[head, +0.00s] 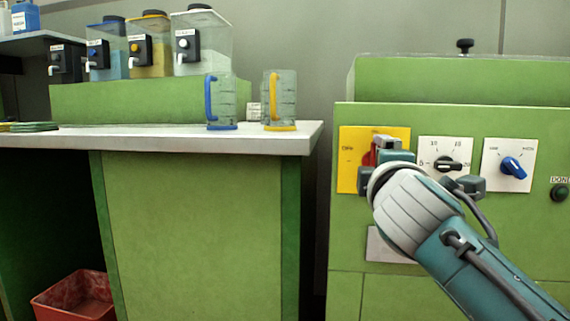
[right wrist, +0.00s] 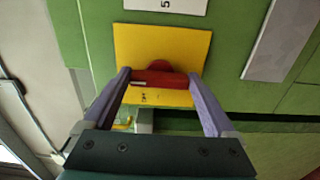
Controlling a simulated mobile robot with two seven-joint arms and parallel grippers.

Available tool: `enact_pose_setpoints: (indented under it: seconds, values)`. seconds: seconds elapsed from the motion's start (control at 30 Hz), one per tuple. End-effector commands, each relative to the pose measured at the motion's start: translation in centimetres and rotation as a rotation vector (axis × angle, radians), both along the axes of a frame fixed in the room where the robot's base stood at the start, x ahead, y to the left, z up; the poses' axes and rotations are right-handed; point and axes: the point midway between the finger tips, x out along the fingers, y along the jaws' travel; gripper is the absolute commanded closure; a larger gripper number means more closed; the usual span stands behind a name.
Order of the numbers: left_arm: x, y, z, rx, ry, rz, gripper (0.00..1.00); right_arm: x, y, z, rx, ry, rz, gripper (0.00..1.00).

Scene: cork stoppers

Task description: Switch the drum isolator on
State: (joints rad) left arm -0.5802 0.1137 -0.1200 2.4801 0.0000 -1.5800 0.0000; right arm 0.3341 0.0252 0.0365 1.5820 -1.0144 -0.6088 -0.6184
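The drum isolator is a yellow plate (head: 346,182) with a red handle (head: 369,157) on the green machine front. My right gripper (head: 386,146) is in front of it and hides much of the plate and handle. In the right wrist view, the red handle (right wrist: 165,80) lies between the two fingertips of the gripper (right wrist: 159,76), one near each end of it. The fingers are spread wide; I cannot tell if they touch the handle. My left gripper is not in view.
Right of the isolator are a white dial plate with a black knob (head: 447,164), another with a blue knob (head: 513,167), and a dark green button (head: 559,192). A bench (head: 200,143) at left holds jugs (head: 225,102) and dispensers. A red bin (head: 75,298) is below.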

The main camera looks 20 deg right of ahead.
Motion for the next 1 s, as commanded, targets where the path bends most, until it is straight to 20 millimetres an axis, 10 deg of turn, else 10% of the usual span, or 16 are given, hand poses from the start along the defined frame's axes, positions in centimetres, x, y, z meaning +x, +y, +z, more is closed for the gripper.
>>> enact_pose_setpoints:
  seconds: [0.43, 1.0]
  values:
    - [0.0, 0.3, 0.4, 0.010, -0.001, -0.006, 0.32, -0.7, 0.5, 0.1, 0.001, 0.001, 0.002, 0.00]
    - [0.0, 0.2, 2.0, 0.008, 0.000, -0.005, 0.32, -8.3, 5.1, 0.1, 0.002, -0.001, 0.001, 0.00]
